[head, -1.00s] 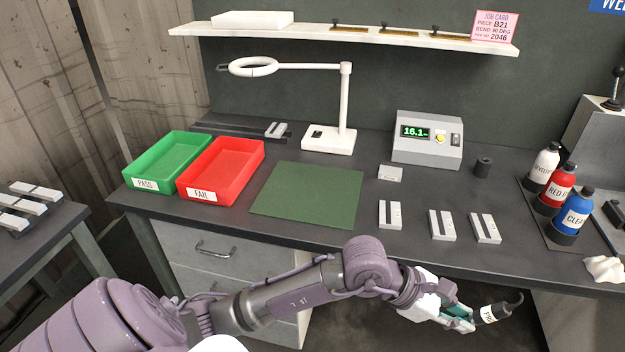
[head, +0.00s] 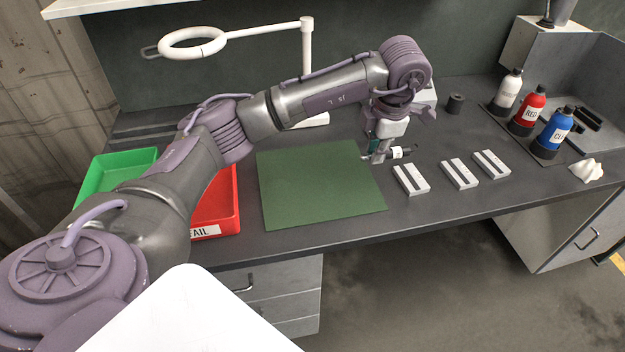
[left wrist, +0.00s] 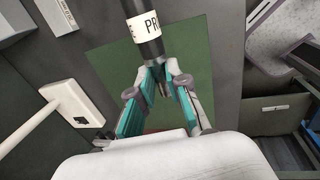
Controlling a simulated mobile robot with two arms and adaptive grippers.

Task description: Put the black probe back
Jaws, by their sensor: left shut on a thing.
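The black probe (left wrist: 147,48), with a white label band, is gripped between the fingertips of my left gripper (left wrist: 162,72) in the left wrist view. In the head view the probe (head: 399,153) lies roughly level, pointing right from my left gripper (head: 375,152), above the bench near the green mat's right edge. Part of the probe is hidden by the fingers. A short black cylindrical holder (head: 455,103) stands on the bench, behind and to the right of the gripper. My right gripper is not in view.
Several slotted metal blocks (head: 411,180) lie right of the green mat (head: 320,190). White, red and blue bottles (head: 530,108) stand at the right. A white ring lamp (head: 193,42) rises behind my left arm. Red (head: 228,215) and green (head: 90,180) trays are partly hidden by it.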

